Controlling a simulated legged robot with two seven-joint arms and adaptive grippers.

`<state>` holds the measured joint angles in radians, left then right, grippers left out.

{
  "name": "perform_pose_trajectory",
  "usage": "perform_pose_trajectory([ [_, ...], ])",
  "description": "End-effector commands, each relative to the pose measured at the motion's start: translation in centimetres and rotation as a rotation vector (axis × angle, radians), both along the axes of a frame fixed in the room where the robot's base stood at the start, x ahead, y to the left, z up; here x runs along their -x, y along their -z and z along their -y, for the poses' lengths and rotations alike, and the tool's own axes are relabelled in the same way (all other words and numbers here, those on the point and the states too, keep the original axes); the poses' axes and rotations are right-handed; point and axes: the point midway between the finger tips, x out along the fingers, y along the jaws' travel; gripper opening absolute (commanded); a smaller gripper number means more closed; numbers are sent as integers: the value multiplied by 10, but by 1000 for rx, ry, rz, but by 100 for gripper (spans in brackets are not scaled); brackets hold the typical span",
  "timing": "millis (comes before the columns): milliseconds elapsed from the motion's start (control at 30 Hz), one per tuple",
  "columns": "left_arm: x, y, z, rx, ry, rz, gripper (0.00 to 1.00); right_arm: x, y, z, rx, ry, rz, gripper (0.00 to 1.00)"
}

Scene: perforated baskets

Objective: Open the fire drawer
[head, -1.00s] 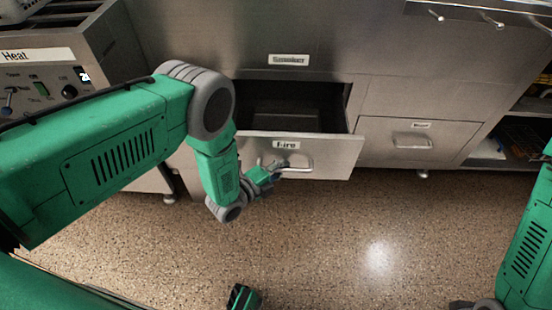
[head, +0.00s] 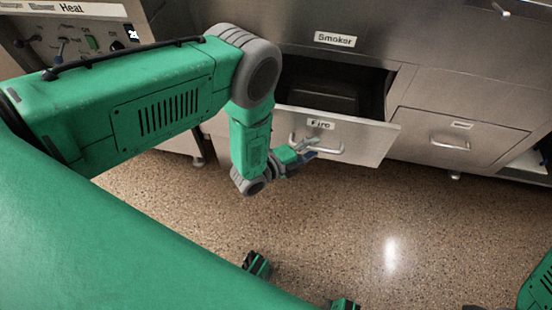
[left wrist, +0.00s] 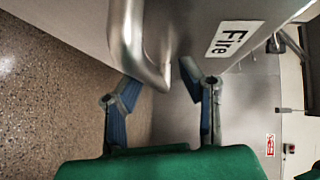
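The drawer labelled "Fire" (head: 362,138) stands pulled out of the metal cabinet, with its dark inside showing. Its curved metal handle (head: 330,150) is on the front below the label; the handle also shows large in the left wrist view (left wrist: 130,40). My left gripper (head: 306,149) is at the left part of the handle. In the left wrist view its fingers (left wrist: 160,85) are spread apart, with the handle's bent end between or just beyond the tips; firm contact cannot be told. My right gripper is out of view; only a bit of that arm shows at bottom right.
A plate labelled "Smoker" (head: 334,40) is above the drawer. A closed drawer (head: 455,135) with its own handle is to the right. A "Heat" control panel (head: 70,38) is at upper left. The speckled floor (head: 400,220) in front is clear.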

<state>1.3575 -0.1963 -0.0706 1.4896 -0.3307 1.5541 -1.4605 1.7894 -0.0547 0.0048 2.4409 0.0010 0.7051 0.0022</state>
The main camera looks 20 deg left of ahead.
Motion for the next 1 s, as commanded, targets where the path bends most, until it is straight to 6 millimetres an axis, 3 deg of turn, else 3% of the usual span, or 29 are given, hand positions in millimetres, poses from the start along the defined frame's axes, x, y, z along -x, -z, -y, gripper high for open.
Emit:
perform_pose_trajectory([
  [1000, 61, -11, -35, -5, 1, -3, 34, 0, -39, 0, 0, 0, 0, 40],
])
